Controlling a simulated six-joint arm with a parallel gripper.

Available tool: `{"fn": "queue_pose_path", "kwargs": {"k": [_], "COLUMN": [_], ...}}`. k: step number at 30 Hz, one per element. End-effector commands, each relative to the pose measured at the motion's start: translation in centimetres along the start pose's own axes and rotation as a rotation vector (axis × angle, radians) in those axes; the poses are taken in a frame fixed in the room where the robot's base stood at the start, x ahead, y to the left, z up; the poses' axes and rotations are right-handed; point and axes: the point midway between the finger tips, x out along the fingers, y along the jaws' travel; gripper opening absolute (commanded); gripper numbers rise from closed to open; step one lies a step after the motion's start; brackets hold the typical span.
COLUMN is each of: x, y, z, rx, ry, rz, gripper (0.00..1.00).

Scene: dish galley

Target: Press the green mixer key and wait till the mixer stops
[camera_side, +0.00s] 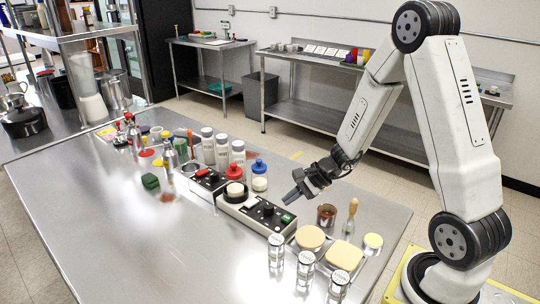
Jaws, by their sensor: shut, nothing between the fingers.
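The mixer (256,213) is a low box with a black control face, standing on the steel table. A round white-topped part sits at its left end. The small green key (286,218) is at the right end of its black face, beside a dark knob. My gripper (288,199) is shut with nothing in it. Its tips point down and left, a little above the mixer and near the green key. They look apart from the key, but the exact gap is hard to tell. Whether the mixer is running cannot be told.
A similar black box with a red key (203,173) stands left of the mixer. White bottles (222,152) and red- and blue-capped jars stand behind. Clear jars (305,268) and tan blocks (345,255) are close in front at right. The table's left front is clear.

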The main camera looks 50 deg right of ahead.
Motion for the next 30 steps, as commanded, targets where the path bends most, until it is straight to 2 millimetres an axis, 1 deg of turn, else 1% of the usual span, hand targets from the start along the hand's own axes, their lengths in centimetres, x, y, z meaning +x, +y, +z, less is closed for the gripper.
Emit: {"fn": "queue_pose_path", "kwargs": {"k": [6, 10, 30], "x": [-1.1, -1.4, -1.4], "y": [-0.8, -1.0, -1.0], "z": [0.8, 1.0, 1.1], "rx": [-0.002, -0.002, -0.002], "ry": [0.0, 0.0, 0.0], "rz": [-0.002, -0.001, 0.002], "gripper": [0.0, 0.0, 0.0]}}
